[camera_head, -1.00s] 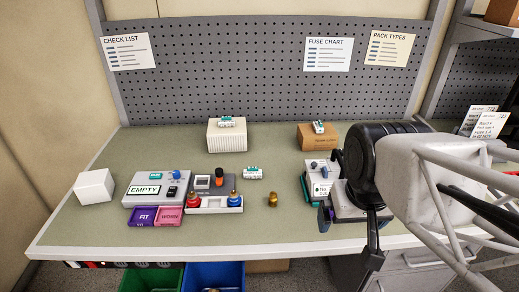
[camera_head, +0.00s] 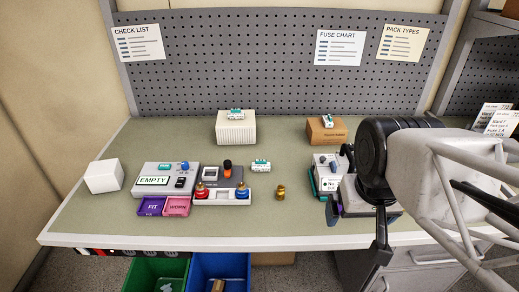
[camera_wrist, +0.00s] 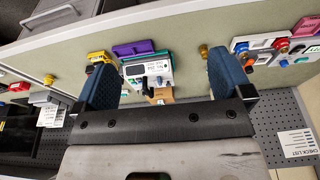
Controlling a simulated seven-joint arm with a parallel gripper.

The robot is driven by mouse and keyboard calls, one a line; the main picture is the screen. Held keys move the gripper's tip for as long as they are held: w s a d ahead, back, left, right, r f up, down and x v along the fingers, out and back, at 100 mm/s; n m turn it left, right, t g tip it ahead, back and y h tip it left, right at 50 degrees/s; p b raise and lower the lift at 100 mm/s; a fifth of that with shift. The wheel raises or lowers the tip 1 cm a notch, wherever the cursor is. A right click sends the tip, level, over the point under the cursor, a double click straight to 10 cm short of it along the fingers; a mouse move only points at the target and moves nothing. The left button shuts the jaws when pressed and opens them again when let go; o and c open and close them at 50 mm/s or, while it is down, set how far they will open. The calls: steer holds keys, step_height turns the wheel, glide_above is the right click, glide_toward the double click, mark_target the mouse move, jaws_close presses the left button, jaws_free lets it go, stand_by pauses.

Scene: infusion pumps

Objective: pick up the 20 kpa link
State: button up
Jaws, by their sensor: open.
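Several small white-and-teal links are in the head view; their markings are too small to read, so I cannot tell which is 20 kPa. One link (camera_head: 236,114) is on a white ribbed block, one link (camera_head: 261,166) lies on the bench right of the grey units, and one link (camera_head: 328,121) is on a brown carton. My gripper (camera_wrist: 162,62) is open and empty in the wrist view, its blue fingers wide apart over the bench. A white device (camera_wrist: 148,72) shows beyond and between the fingers. In the head view my arm hides most of the gripper.
The brown carton (camera_head: 327,136) and white block (camera_head: 236,129) stand at the back. A brass fitting (camera_head: 281,192) stands near the front. The grey EMPTY unit (camera_head: 160,185), purple FIT and pink WORN trays (camera_head: 177,206) are left. Bench between the block and carton is clear.

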steer(key=shift+o, duration=0.3)
steer(key=w+d+n+t+h, duration=0.1)
steer(key=w+d+n+h, duration=0.1)
steer(key=w+n, duration=0.3)
steer(key=w+d+n+t+h, duration=0.1)
steer(key=w+d+n+h, duration=0.15)
steer(key=w, duration=0.45)
steer(key=n+t+y, duration=0.4)
steer(key=n+t, duration=0.5)
steer(key=n, duration=1.9)
glide_above(261, 165)
steer(key=s, duration=0.2)
step_height(261, 165, down, 14)
steer(key=shift+s+f, duration=0.1)
steer(key=shift+s, duration=0.05)
steer(key=shift+f, duration=1.9)
